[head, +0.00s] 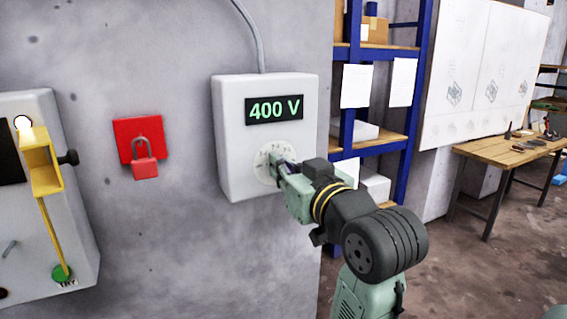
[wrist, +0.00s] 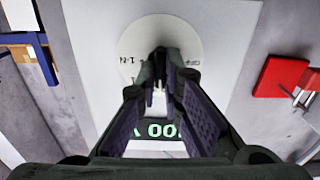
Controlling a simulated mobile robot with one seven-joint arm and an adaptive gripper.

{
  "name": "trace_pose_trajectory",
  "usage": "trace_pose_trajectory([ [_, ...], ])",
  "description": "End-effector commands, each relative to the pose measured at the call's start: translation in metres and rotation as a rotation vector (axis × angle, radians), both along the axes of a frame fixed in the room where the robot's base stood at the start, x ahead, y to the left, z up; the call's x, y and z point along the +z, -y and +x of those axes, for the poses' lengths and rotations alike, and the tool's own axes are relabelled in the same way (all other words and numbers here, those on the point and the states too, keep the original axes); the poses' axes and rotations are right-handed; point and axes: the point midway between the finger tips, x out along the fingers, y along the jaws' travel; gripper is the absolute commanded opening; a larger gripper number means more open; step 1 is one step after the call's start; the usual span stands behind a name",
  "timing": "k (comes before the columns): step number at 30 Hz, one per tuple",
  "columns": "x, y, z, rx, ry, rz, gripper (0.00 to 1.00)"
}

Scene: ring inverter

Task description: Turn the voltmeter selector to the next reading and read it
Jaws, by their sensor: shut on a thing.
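The white voltmeter box (head: 228,140) hangs on the grey wall, and its green display (head: 274,110) reads 400 V. Below the display is a round pale selector dial (head: 262,172) with small dark marks. My gripper (head: 284,168) reaches it from the lower right and is shut on the selector knob at the dial's middle. In the wrist view, my gripper (wrist: 162,78) points at the dial (wrist: 135,45), where the mark "1-N" shows. The fingers hide most of the knob, so its pointing direction cannot be told. The display (wrist: 158,130) is partly covered there.
Left of the voltmeter are a red plate with a red padlock (head: 145,168) and a grey panel with a yellow guard (head: 42,165). A blue shelf rack (head: 425,60) and a wooden workbench (head: 500,150) stand to the right. A cable (head: 250,30) runs up from the voltmeter.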

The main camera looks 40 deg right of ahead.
Motion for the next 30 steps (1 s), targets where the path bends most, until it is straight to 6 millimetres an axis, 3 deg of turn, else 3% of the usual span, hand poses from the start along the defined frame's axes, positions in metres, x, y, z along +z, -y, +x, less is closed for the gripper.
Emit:
trace_pose_trajectory([
  [17, 0.0029, 0.0, 0.0012, 0.001, 0.015, 0.032, 0.0],
  [18, 0.0029, 0.0, 0.0012, 0.001, 0.015, 0.032, 0.09],
  [24, 0.0028, -0.0002, 0.0013, 0.001, 0.014, 0.032, 0.23],
  [30, 0.0019, -0.0003, 0.0012, 0.002, 0.012, 0.032, 0.28],
])
